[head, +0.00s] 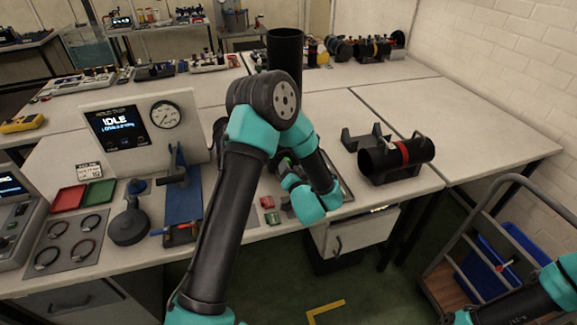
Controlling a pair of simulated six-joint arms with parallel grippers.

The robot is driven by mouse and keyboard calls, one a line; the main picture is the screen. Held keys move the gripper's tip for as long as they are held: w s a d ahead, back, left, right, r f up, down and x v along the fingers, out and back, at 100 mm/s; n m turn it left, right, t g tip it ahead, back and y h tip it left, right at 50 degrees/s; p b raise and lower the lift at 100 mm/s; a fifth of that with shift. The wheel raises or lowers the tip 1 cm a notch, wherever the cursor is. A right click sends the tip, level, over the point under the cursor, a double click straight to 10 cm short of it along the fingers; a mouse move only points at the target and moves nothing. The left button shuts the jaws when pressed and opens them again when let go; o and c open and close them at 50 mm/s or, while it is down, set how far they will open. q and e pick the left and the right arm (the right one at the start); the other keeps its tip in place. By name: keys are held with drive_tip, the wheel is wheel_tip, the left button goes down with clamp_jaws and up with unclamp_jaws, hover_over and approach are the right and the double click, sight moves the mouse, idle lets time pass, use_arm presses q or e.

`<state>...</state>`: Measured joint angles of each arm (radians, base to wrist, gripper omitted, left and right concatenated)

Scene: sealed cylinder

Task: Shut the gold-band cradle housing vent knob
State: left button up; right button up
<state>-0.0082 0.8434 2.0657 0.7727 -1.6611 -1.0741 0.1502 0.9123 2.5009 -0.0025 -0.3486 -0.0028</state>
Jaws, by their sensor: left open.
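A black cylinder housing (397,157) lies on its side in a dark cradle at the right of the near bench. A smaller dark cylinder with a gold-yellow band (375,48) lies among others on the far bench. No vent knob is clear enough to tell its state. My left gripper (283,162) is open, left of the near housing and apart from it, partly hidden by my own arm. My right arm shows at the lower right, with its gripper out of sight.
An empty dark cradle (366,138) stands beside the near housing. A tall black tube (285,50) stands behind my left arm. A gauge console (133,125) reads IDLE at the left. A cart with a blue bin (510,255) stands at the right. The bench's right part is clear.

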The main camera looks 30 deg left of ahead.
use_arm(q)
drive_tip(key=shift+x, duration=1.05)
drive_tip(key=c, duration=0.9)
drive_tip(key=shift+m, duration=0.8)
drive_tip(key=o, duration=0.9)
